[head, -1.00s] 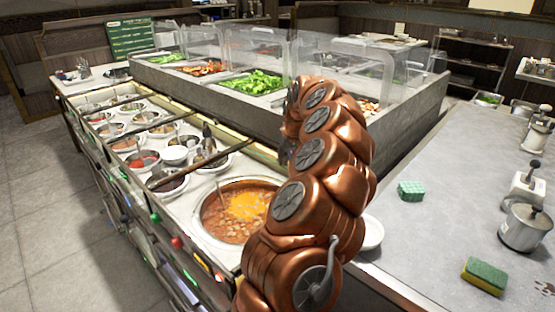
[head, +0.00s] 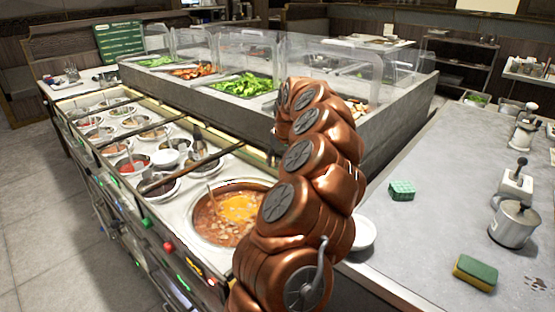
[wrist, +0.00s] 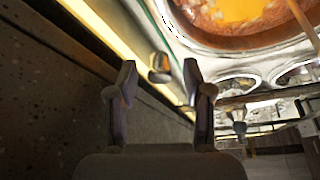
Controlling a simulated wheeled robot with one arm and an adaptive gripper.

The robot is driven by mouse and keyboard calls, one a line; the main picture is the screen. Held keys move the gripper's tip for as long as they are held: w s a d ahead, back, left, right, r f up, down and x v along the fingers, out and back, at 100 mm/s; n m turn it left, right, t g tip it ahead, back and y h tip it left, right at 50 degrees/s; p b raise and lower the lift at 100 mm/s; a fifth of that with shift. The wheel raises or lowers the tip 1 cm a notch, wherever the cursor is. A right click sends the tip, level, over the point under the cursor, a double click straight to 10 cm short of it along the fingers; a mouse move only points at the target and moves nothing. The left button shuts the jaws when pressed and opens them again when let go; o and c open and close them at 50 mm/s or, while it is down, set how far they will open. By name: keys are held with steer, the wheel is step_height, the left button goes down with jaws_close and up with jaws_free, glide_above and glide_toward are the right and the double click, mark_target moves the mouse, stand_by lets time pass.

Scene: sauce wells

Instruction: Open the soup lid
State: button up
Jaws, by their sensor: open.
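The soup well (head: 199,232) is a round metal-rimmed opening in the counter, holding red-brown soup (head: 212,222) with an orange-yellow patch in the middle. A thin utensil handle stands in it. The soup surface is uncovered, and I see no lid on the well. My gripper (wrist: 158,82) is open in the wrist view, its two dark fingers apart. The soup (wrist: 235,42) is above and to the right of the fingers there. A small rounded metallic thing (wrist: 159,68) shows between the fingertips; I cannot tell what it is. In the head view my arm hides my gripper.
Sauce wells (head: 135,165) line the counter left of the soup, with dark bars across. A glass-shielded salad bar (head: 335,60) stands behind. The grey counter at right holds a lidded metal pot (head: 515,226), a yellow-green sponge (head: 475,272) and a green block (head: 401,190).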

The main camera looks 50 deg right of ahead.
steer(key=v, duration=1.1)
steer(key=shift+s+a+r, duration=0.15)
steer(key=shift+s+r, duration=0.05)
steer(key=shift+r, duration=0.15)
steer(key=w+a+r+n+y+p, duration=0.1)
steer(key=w+a+r+n, duration=0.15)
steer(key=a, duration=0.65)
steer(key=w+a+r+n+y+p, duration=0.1)
steer(key=w+a, duration=0.2)
steer(key=a, duration=0.6)
steer(key=s+a+n+g+p, duration=0.1)
steer(key=s+a+n+p, duration=0.15)
steer(key=a, duration=1.15)
steer(key=s+a+f+g+p, duration=0.1)
steer(key=s+a+f+g, duration=0.15)
steer(key=s+a, duration=0.85)
steer(key=s+a+f+g+p, duration=0.1)
steer(key=s+a+f, duration=0.1)
steer(key=s, duration=0.5)
steer(key=s+a+f+g+p, duration=0.1)
steer(key=s+a+f, duration=0.2)
steer(key=s, duration=0.3)
steer(key=shift+s+f, duration=0.15)
steer(key=shift+s, duration=0.2)
